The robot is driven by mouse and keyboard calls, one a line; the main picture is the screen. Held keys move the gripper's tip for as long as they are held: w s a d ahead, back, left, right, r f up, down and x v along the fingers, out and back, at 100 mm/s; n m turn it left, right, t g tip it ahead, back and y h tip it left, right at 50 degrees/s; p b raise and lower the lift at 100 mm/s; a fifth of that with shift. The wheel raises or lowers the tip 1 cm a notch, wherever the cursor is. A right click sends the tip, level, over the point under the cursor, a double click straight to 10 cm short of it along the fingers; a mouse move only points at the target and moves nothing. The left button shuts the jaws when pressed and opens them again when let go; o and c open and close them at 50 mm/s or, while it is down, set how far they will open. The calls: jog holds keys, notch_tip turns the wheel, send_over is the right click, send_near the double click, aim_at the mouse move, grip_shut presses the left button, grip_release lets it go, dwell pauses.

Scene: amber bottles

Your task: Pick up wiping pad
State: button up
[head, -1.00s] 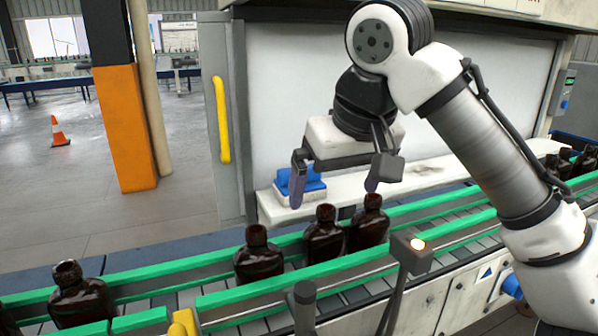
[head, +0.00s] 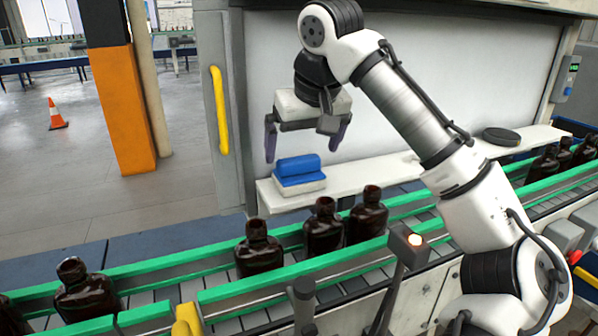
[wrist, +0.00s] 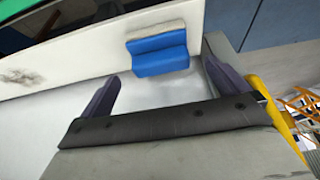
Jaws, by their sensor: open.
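The wiping pad (head: 298,164) is a blue block at the left end of a white shelf behind the conveyor. My gripper (head: 306,146) is open and empty, above the pad in the head view. In the wrist view its two dark fingers (wrist: 160,75) stand apart, with the pad between their lines but ahead of them. No contact with the pad shows.
Several amber bottles (head: 258,250) stand on the conveyor between green rails (head: 215,293) in front of the shelf (head: 385,172). A dark round disc (head: 501,137) lies at the shelf's right. A yellow handle (head: 219,110) is on the frame at left. The middle shelf is clear.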

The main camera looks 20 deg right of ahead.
aim_at(299, 158)
jog(key=x, duration=0.5)
jog(key=shift+w, duration=0.3)
jog(key=c, duration=1)
jog(key=shift+r+p, duration=0.1)
jog(key=shift+p, duration=0.25)
